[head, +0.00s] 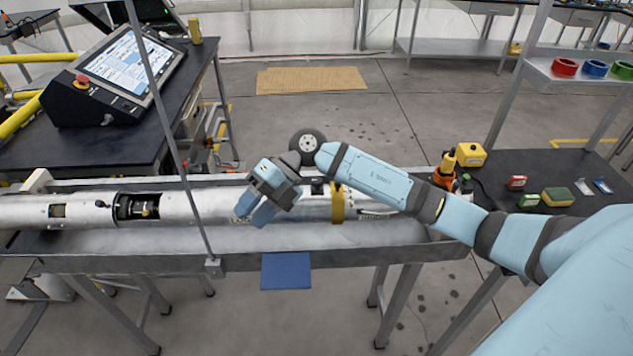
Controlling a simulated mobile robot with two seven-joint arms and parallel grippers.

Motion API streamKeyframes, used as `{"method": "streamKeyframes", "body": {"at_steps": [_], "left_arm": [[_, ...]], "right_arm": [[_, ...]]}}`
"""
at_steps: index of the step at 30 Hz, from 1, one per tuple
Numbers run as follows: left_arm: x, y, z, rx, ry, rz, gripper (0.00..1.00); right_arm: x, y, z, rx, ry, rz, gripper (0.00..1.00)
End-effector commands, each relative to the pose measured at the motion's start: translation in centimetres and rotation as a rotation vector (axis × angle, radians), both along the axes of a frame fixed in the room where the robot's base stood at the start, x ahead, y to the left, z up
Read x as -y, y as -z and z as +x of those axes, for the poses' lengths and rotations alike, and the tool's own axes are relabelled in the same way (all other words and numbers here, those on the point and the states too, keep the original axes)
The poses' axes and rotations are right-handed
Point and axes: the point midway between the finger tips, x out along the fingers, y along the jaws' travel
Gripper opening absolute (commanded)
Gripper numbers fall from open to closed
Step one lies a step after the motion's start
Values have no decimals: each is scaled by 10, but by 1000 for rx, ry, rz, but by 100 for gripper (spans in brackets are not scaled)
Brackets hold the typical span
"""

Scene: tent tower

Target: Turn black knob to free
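A long silver tube (208,205) lies along the grey bench. It has a black-ringed opening (137,206) with a brass-coloured fitting inside at the left. A small black part (317,187) sits on top of the tube, just right of my gripper; I cannot tell if it is the knob. My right gripper (249,217) is over the middle of the tube, pointing down and left. Its two blue fingers look apart, with nothing seen between them. They hide part of the tube, and I cannot tell if they touch it. My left gripper is out of view.
A yellow band (337,203) circles the tube right of the gripper. A thin grey post (168,115) rises in front of the bench. A control screen (118,65) stands on a dark table at left. An orange tool (445,172) and small boxes lie at right.

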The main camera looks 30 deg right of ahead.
Motion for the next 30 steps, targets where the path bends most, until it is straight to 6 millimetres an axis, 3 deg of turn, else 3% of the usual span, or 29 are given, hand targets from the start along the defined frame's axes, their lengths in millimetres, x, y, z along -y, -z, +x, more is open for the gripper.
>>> {"method": "streamKeyframes", "body": {"at_steps": [1, 6, 9, 12, 15, 19, 30], "left_arm": [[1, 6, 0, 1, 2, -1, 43], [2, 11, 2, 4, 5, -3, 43], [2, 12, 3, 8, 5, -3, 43], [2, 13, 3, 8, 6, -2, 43], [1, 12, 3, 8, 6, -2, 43], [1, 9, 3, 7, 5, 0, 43], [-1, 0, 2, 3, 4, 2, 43]], "right_arm": [[29, -2, 17, 30, -12, -181, 39], [123, -27, 55, 37, 73, -696, 39], [164, -48, 66, 21, 154, -889, 39], [189, -63, 70, 6, 215, -1001, 39], [198, -67, 72, -2, 240, -1046, 39], [199, -53, 71, -7, 242, -1052, 39], [198, 23, 71, -7, 239, -1048, 39]]}}
